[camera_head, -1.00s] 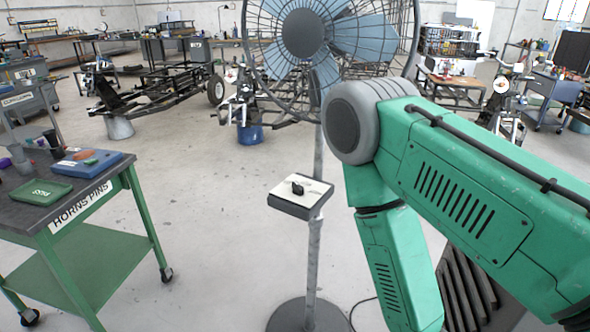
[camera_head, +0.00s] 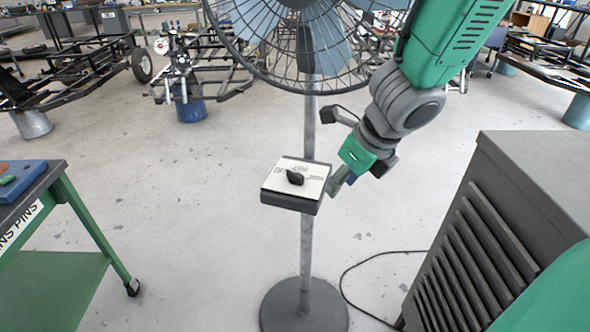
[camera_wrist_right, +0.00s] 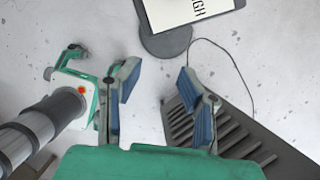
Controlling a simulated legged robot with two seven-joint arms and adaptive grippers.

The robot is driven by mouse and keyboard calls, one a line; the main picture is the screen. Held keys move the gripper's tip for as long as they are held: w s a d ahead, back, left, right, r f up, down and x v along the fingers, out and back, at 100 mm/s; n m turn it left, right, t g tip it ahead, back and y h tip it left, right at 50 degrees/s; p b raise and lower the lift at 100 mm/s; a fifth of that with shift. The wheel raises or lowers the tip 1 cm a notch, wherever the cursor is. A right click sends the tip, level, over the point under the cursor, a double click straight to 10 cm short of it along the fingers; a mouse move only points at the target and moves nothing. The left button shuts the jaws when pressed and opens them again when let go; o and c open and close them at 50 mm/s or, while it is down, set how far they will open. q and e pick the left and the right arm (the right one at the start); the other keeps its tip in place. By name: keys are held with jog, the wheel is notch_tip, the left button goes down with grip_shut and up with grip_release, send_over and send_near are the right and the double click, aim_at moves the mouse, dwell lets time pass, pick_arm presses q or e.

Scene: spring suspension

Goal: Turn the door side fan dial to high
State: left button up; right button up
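The fan dial is a black knob (camera_head: 295,177) on a control box (camera_head: 283,199) with a white labelled top, fixed to the fan's grey pole. I cannot read the dial's setting for sure. My right gripper (camera_head: 345,181) is just right of the box, apart from the knob. In the right wrist view its blue-padded fingers (camera_wrist_right: 158,92) are spread wide with nothing between them. There the box (camera_wrist_right: 190,12) shows only partly at the top edge, with the letters "GH"; the knob is out of that frame. My left gripper does not show in the head view.
The caged fan (camera_head: 300,30) is above the box, and its round base (camera_head: 304,306) is on the floor. A grey louvred cabinet (camera_head: 520,190) stands at right, with a black cable beside it. A green cart (camera_head: 60,270) is at left. Floor around the pole is open.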

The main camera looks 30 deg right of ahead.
jog(key=w+p, duration=0.1)
jog(key=w+a, duration=0.1)
jog(key=w, duration=0.1)
jog(key=w+p, duration=0.1)
jog(key=w, duration=0.1)
jog(key=shift+w+a+r+p, duration=0.2)
jog(key=shift+a+r+p, duration=0.05)
jog(key=shift+a+p, duration=0.15)
jog(key=p, duration=0.4)
send_over(293, 170)
jog(key=s, duration=0.2)
jog(key=shift+s+d, duration=0.15)
jog(key=b+x, duration=0.2)
jog(key=x, duration=0.2)
jog(key=shift+d+f+b, duration=0.1)
jog(key=shift+d+b, duration=0.1)
jog(key=shift+b, duration=0.2)
jog(key=shift+w+a+f+b, duration=0.2)
jog(key=shift+w+f+b, duration=0.1)
jog(key=shift+f, duration=0.25)
jog(key=shift+a, duration=0.15)
grip_shut()
